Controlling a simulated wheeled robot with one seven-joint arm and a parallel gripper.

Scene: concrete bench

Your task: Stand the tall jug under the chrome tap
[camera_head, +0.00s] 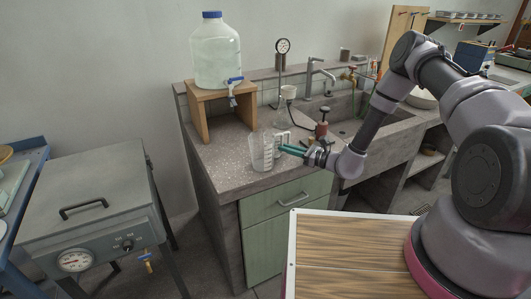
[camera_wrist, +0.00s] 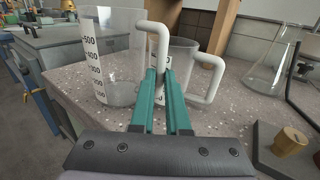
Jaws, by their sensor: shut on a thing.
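The tall jug (camera_head: 260,153) is clear with a white handle and stands upright near the bench's front edge. It is on the left in the wrist view (camera_wrist: 112,60), with dark volume marks. My gripper (camera_head: 284,149) has teal fingers, also seen in the wrist view (camera_wrist: 161,74), shut on the jug's white handle. I cannot tell whether the jug's base touches the bench. A shorter clear jug (camera_wrist: 182,58) with a white handle stands just behind it. The chrome tap (camera_head: 312,72) rises at the back of the sink, right of and beyond my gripper.
A water bottle (camera_head: 216,55) with a blue-handled spigot stands on a wooden stand (camera_head: 198,114). A pressure gauge (camera_head: 283,46), a brass tap (camera_head: 350,74) and a red-brown burner-like item (camera_head: 322,128) are nearby. A glass flask (camera_wrist: 275,60) stands at right. The sink (camera_head: 375,130) lies right of the jugs.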

